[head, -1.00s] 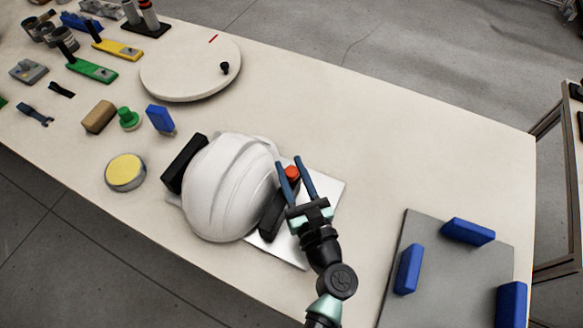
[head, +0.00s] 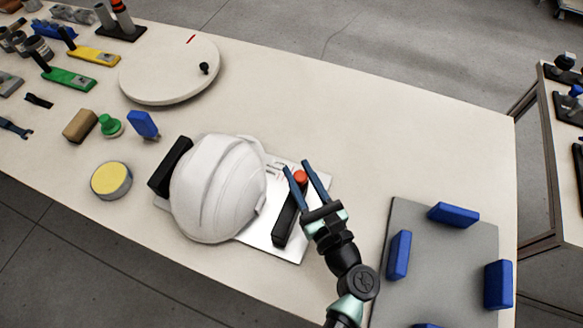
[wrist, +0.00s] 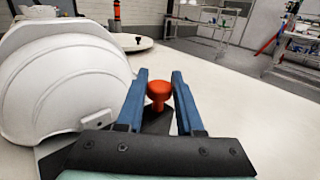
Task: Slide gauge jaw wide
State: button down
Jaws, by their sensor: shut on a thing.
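A white helmet shell (head: 215,190) sits on a silver gauge plate (head: 262,238), between two black jaws. The left black jaw (head: 170,167) stands at the helmet's far left side. The right black jaw (head: 287,216) stands apart from the helmet, with bare plate showing between them. An orange-red knob (head: 300,177) tops the right jaw's far end. My gripper (head: 303,177) has its blue fingers either side of this knob and is shut on it. In the wrist view the knob (wrist: 159,92) shows between the fingertips, with the helmet (wrist: 62,80) close on the left.
A grey board (head: 440,262) with blue blocks (head: 398,255) lies to the right. A white turntable (head: 170,75), a yellow-topped round tin (head: 111,181), a blue block (head: 143,124) and a green knob (head: 110,125) lie to the left. The table's far right is clear.

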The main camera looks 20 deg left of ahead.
jog(key=shift+d, duration=0.3)
jog(key=c, duration=0.6)
grip_release()
jog(key=shift+o, duration=0.2)
jog(key=v, duration=1.3)
jog(key=shift+b, duration=0.35)
jog(key=shift+a, duration=0.1)
